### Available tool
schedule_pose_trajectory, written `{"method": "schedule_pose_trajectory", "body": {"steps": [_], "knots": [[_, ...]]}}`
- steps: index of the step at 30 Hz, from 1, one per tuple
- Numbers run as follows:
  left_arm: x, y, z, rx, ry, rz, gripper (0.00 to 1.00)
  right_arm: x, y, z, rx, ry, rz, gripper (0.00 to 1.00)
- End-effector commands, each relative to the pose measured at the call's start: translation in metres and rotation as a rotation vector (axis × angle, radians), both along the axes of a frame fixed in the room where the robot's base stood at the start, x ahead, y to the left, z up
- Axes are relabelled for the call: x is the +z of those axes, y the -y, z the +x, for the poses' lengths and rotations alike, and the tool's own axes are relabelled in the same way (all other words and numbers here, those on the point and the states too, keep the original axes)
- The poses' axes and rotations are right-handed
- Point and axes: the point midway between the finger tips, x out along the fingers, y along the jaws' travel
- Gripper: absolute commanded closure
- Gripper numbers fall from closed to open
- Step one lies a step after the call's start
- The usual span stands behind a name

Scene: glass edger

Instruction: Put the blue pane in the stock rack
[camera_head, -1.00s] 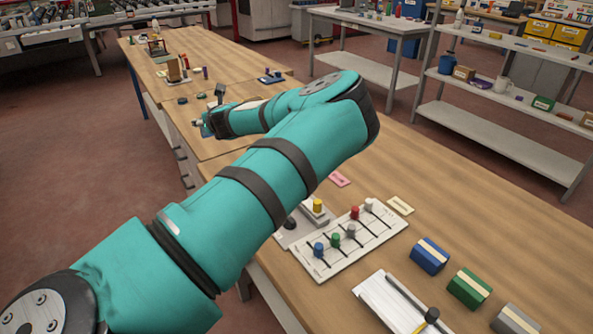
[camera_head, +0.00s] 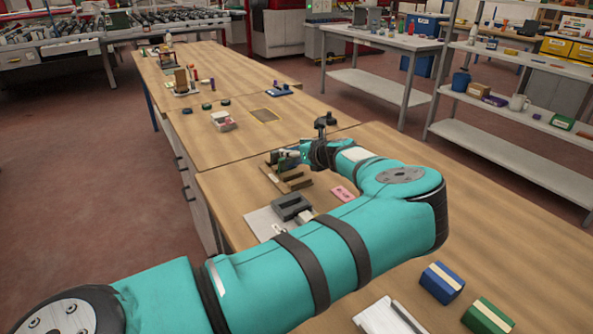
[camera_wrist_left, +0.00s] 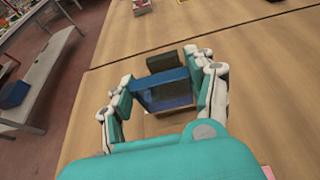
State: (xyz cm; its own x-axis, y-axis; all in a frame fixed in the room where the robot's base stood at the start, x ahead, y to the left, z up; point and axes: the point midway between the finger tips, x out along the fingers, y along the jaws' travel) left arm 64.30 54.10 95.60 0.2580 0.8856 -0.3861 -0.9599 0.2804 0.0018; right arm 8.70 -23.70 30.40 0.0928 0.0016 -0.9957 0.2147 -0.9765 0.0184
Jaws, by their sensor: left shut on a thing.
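My left gripper (camera_head: 290,157) is shut on the blue pane (camera_wrist_left: 166,90), which shows between its fingers in the left wrist view. In the head view the pane is too small and covered to make out clearly. A brown wooden stand (camera_head: 292,184), which looks like the stock rack, sits on the near bench just under the gripper. In the left wrist view a dark brown-green block (camera_wrist_left: 166,62) shows just beyond the pane. Whether the pane touches the stand or sits in a slot, I cannot tell. My right gripper is not in view.
A dark grey block (camera_head: 291,206) and a pink card (camera_head: 343,194) lie close to the stand. Blue (camera_head: 441,282) and green (camera_head: 488,316) blocks stand at the front right.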

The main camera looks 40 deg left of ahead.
Motion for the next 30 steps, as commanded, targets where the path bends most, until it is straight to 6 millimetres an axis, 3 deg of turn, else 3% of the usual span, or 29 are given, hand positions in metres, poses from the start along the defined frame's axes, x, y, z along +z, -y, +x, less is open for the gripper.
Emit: {"method": "schedule_pose_trajectory", "body": {"steps": [12, 26, 27, 30], "knots": [[-0.049, -0.001, 0.0, -0.001, 0.0, 0.001, 0.8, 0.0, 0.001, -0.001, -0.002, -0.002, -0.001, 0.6], [-0.059, 0.0, 0.0, -0.001, 0.002, 0.001, 0.8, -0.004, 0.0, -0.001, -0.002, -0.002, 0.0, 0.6], [-0.059, 0.0, 0.0, -0.001, 0.003, 0.0, 0.43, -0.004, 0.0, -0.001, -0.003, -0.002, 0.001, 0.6], [-0.058, 0.0, 0.0, -0.001, 0.002, 0.0, 0.3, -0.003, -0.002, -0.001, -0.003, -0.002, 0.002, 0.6]]}}
